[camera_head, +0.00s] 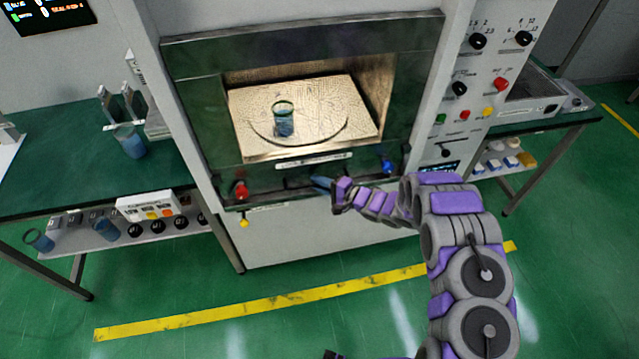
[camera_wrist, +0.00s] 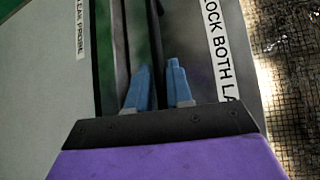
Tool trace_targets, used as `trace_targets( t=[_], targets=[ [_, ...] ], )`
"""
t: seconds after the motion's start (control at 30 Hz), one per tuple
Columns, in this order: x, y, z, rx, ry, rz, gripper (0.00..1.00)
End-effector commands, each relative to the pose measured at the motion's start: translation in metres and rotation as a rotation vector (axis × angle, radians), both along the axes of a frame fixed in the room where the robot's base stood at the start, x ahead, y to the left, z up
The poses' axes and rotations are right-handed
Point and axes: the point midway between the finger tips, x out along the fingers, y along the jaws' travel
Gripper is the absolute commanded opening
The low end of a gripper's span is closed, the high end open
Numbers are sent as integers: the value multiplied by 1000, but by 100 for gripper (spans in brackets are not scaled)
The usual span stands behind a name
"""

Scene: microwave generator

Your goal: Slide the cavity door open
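The cavity door (camera_head: 200,110) is a dark green framed panel across the front of the cabinet, with a mesh window. Through the window I see a lit cavity with a pale plate (camera_head: 355,115) and a glass beaker of blue liquid (camera_head: 284,127). A dark bar handle (camera_head: 300,184) runs along the door's lower edge; it also shows in the wrist view (camera_wrist: 156,40). A red latch knob (camera_head: 241,190) and a blue one (camera_head: 388,166) flank it. My gripper (camera_head: 322,183) is at the handle. In the wrist view its blue fingers (camera_wrist: 158,85) close around the bar.
A label strip (camera_head: 313,161) sits above the handle. A yellow knob (camera_head: 244,222) is below the red one. A control panel (camera_head: 470,100) stands right of the door. A bench with a beaker (camera_head: 131,146) is at left.

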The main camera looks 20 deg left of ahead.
Motion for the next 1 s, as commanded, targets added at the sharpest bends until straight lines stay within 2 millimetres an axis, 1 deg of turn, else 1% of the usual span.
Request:
trace_targets(
  t=[0.03,0.17,0.2,0.6,0.73,0.87,0.97,1.0],
  targets=[
    [0,0,0,-1,0,0,14],
    [0,0,-1,-2,1,0,2],
    [0,0,-1,-2,1,0,0],
    [-1,0,-3,-4,4,0,0],
    [-1,0,0,-5,5,1,0],
    [-1,0,12,-4,4,1,0],
    [-1,-1,32,-2,1,1,0],
    [-1,-1,41,-1,-1,1,0]
  ],
)
